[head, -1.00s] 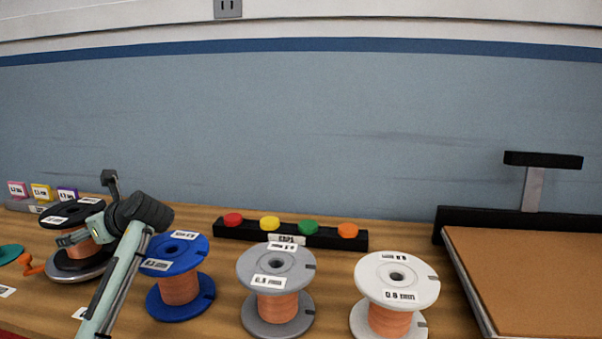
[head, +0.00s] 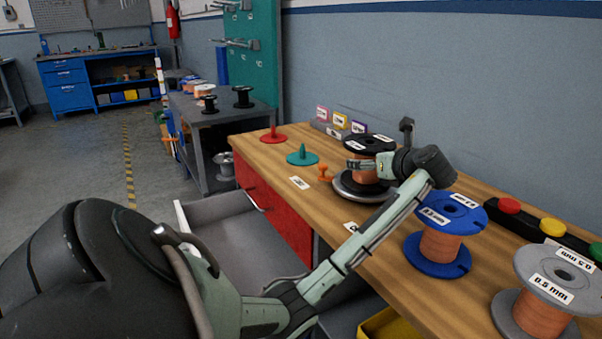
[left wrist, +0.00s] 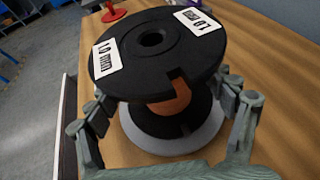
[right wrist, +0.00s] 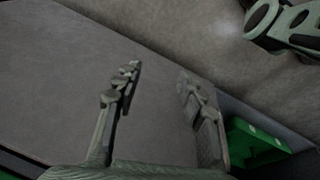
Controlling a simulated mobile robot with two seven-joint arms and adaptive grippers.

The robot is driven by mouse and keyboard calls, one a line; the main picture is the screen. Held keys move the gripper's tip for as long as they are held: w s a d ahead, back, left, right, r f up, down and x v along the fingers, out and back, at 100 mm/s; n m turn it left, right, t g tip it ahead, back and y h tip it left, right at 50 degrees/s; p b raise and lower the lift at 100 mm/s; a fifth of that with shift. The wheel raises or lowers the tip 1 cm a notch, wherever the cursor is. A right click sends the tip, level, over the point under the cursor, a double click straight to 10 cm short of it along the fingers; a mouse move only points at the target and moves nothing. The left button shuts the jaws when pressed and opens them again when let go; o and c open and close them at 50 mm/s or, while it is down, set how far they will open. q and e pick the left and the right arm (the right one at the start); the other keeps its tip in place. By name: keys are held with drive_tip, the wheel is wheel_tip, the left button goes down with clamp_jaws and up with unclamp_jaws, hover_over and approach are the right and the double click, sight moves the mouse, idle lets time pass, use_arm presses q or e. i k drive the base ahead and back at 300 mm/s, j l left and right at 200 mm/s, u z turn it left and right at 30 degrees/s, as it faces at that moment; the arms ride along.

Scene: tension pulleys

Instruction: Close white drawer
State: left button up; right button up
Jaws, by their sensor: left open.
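A pale grey-white drawer (head: 232,212) stands pulled out from under the workbench in the head view. My arm hides its near part. My left gripper (head: 362,164) is above the bench at the black wire spool (head: 374,145). In the left wrist view its fingers (left wrist: 170,112) are apart, one on each side of the black spool (left wrist: 160,45), which stands upright on a round silver base. I cannot tell whether they touch it. My right gripper (right wrist: 157,95) is open and empty over a plain grey surface in the right wrist view. It is not visible in the head view.
A red panel (head: 275,205) is on the bench's side. Blue (head: 442,240) and grey (head: 545,300) spools stand along the bench top. A yellow bin (head: 385,326) is below the bench edge. A green bin (right wrist: 255,142) is right of my right gripper. Open floor (head: 85,165) lies left.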

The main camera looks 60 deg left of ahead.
sight(246, 246)
drive_tip(key=k+j+z, duration=0.1)
drive_tip(key=k, duration=0.2)
drive_tip(key=k+l+u, duration=0.15)
drive_tip(key=u, duration=1.15)
drive_tip(key=i+u, duration=0.15)
drive_tip(key=u, duration=0.25)
drive_tip(key=i+u, duration=0.1)
drive_tip(key=u, duration=0.3)
drive_tip(key=i+l+u, duration=0.1)
drive_tip(key=u, duration=0.3)
